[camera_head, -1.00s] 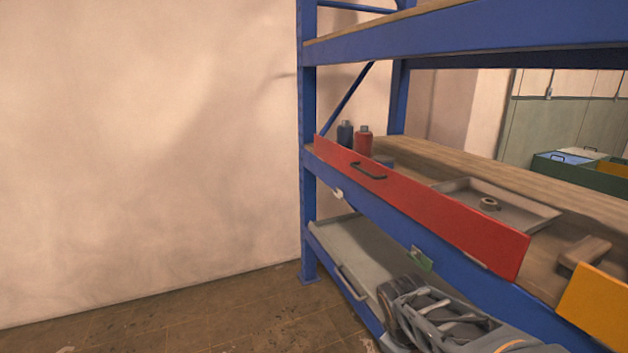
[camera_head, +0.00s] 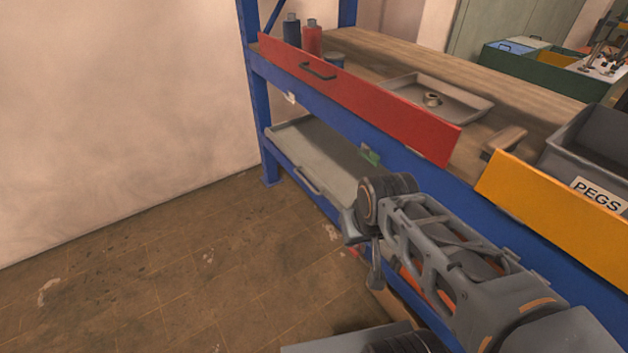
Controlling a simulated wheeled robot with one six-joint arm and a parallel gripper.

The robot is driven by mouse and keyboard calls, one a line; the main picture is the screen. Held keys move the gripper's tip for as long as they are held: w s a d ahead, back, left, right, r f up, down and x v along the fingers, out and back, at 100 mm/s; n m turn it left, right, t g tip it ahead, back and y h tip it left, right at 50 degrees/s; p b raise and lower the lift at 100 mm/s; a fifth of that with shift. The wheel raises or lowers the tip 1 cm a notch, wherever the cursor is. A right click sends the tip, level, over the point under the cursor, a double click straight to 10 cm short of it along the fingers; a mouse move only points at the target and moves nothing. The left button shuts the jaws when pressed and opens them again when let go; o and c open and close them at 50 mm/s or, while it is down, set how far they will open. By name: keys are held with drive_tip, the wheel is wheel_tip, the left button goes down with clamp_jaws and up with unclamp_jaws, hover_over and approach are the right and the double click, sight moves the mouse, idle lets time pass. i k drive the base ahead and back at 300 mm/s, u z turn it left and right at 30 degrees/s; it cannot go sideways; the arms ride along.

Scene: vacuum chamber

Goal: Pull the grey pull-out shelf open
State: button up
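The grey pull-out shelf (camera_head: 325,155) is a flat grey tray in the lower bay of the blue rack. Its front bar handle (camera_head: 308,182) faces the floor side, and its near end is hidden behind my arm. The shelf appears pushed in, level with the rack's front. My gripper (camera_head: 362,250) is to the right of and nearer than the handle, apart from it. Its two fingers show spread apart, with nothing seen between them.
Above is a wooden deck with a red front panel (camera_head: 355,95), a yellow panel (camera_head: 555,210), a grey tray (camera_head: 470,97) and a PEGS bin (camera_head: 595,150). A green tag (camera_head: 369,154) hangs on the blue beam. The floor (camera_head: 170,270) left of the rack is clear.

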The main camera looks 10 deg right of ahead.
sight(331, 162)
drive_tip(key=u, duration=0.8)
drive_tip(key=i, duration=1.3)
drive_tip(key=u, duration=0.1)
